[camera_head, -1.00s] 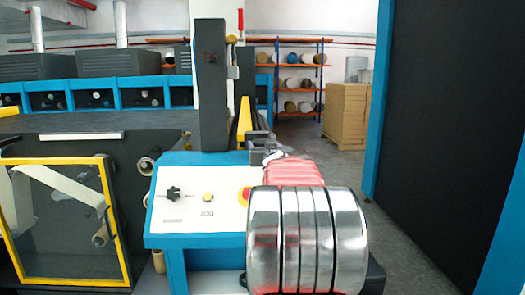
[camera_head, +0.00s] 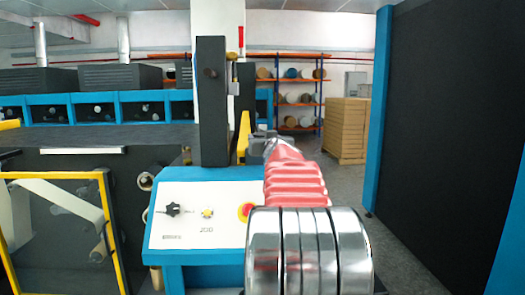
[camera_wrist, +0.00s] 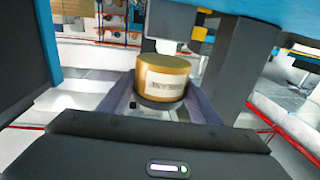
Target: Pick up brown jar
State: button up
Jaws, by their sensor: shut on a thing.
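The brown jar (camera_wrist: 163,80), golden brown with a pale label, shows in the wrist view between the two grey fingers of my gripper (camera_wrist: 161,95). The fingers stand close along its left and right sides, and it is upright in that picture. My gripper (camera_head: 262,140) is shut on it. In the head view, my gripper is at the end of my red and silver arm, close to the machine's dark upright post. I cannot make out the jar there; the arm and gripper hide that spot.
A blue machine console (camera_head: 205,212) with a knob and a red button lies left of my arm. A dark post (camera_head: 212,100) rises behind it. A dark blue-edged panel (camera_head: 450,140) stands at the right. Cartons (camera_head: 347,130) and shelves (camera_head: 300,95) are at the back, beyond open floor.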

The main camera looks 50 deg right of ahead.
jog(key=shift+r, duration=1.05)
jog(key=shift+a, duration=0.1)
